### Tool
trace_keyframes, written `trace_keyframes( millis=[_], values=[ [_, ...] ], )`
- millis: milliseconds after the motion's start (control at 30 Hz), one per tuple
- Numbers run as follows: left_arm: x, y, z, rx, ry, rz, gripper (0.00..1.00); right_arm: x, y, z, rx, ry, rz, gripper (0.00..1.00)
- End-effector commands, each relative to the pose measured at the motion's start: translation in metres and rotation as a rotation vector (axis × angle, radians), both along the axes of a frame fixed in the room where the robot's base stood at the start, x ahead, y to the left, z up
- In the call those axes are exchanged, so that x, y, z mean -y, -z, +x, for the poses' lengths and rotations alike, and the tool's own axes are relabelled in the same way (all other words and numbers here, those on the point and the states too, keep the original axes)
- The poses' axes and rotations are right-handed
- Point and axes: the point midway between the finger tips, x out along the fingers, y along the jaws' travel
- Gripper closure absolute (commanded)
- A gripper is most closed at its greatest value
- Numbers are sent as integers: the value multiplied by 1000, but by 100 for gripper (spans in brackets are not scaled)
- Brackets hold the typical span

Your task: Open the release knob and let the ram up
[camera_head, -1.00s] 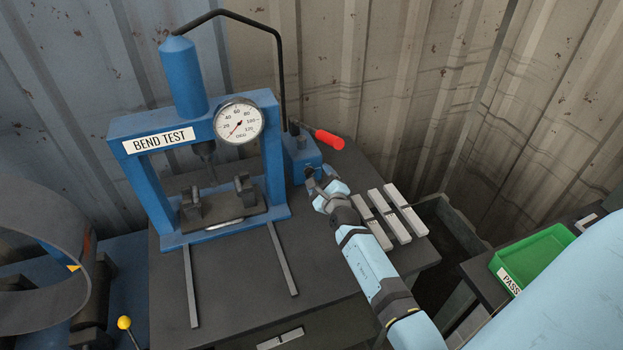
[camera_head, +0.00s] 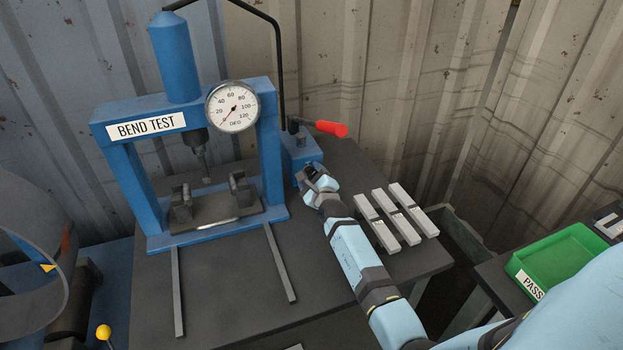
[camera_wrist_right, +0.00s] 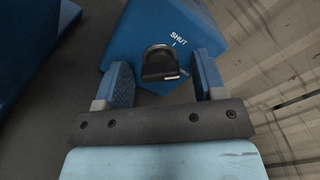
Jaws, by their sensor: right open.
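The blue press frame (camera_head: 138,185) with its "BEND TEST" label stands on the dark bench. Its ram (camera_head: 205,166) hangs between the uprights above the two supports (camera_head: 182,203), with a gap visible below its tip. The dial gauge (camera_head: 232,107) shows a red needle near the low end. The blue pump block (camera_head: 300,152) with a red-handled lever (camera_head: 331,128) stands right of the frame. In the right wrist view the black release knob (camera_wrist_right: 161,64) sits on the block below the word "SHUT". My right gripper (camera_wrist_right: 160,82) is open, its fingers on either side of the knob.
Several grey metal bars (camera_head: 396,219) lie on the bench right of my arm. Two thin rails (camera_head: 279,262) run forward from the press. A green tray (camera_head: 558,258) marked "PASS" stands at the right. A yellow ball-ended lever (camera_head: 104,332) is at lower left.

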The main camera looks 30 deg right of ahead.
Motion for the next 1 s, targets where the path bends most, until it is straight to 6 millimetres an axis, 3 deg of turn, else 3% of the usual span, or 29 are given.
trace_keyframes(
  millis=[133, 300, 367, 667, 1000],
  values=[
    [0, 0, 0, -2, 0, 0, 57, 0, 0, 0, 0, 0, 0, 36],
    [0, 1, 0, -3, 0, 0, 57, 0, 0, 0, 0, 0, 0, 75],
    [0, 1, 0, -3, 0, 0, 57, 0, 0, 0, 0, 0, 0, 86],
    [1, 1, 0, -1, -1, -1, 57, 0, -1, 0, 8, 1, 31, 85],
    [1, -4, 0, 3, 1, 1, 57, 0, -1, 0, 55, 1, 234, 85]
  ],
)
